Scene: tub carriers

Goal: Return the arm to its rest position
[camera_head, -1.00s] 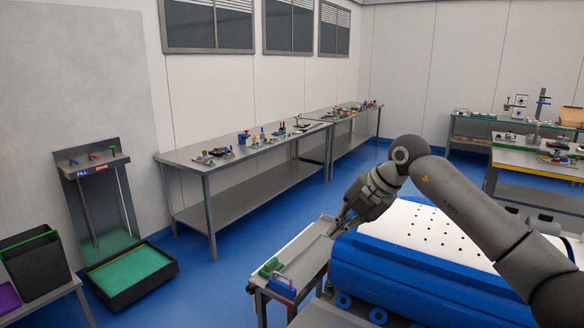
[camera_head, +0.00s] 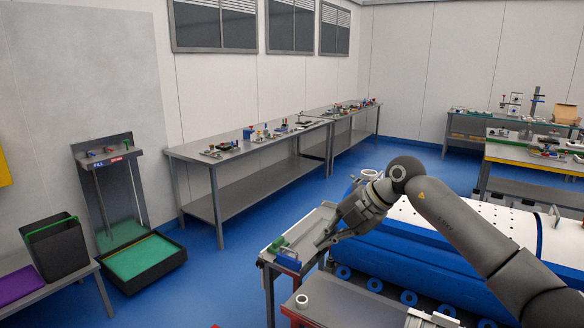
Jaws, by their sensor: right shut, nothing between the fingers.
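My right arm comes in from the lower right in the head view and bends at a dark elbow. Its right gripper (camera_head: 326,238) points down and left, shut and empty, above a small grey tray table (camera_head: 308,222). A green-handled item and a blue block (camera_head: 288,262) sit at the near end of that table, left of and below the fingers. The fingers look apart from both items. My left gripper is not in view.
A blue and white tub carrier (camera_head: 420,255) stands right of the gripper. A grey surface (camera_head: 345,303) with a white ring is in front. A black bin (camera_head: 55,250) and a green-floored tray (camera_head: 140,260) stand at left. Long workbenches (camera_head: 230,150) line the wall, with blue floor between.

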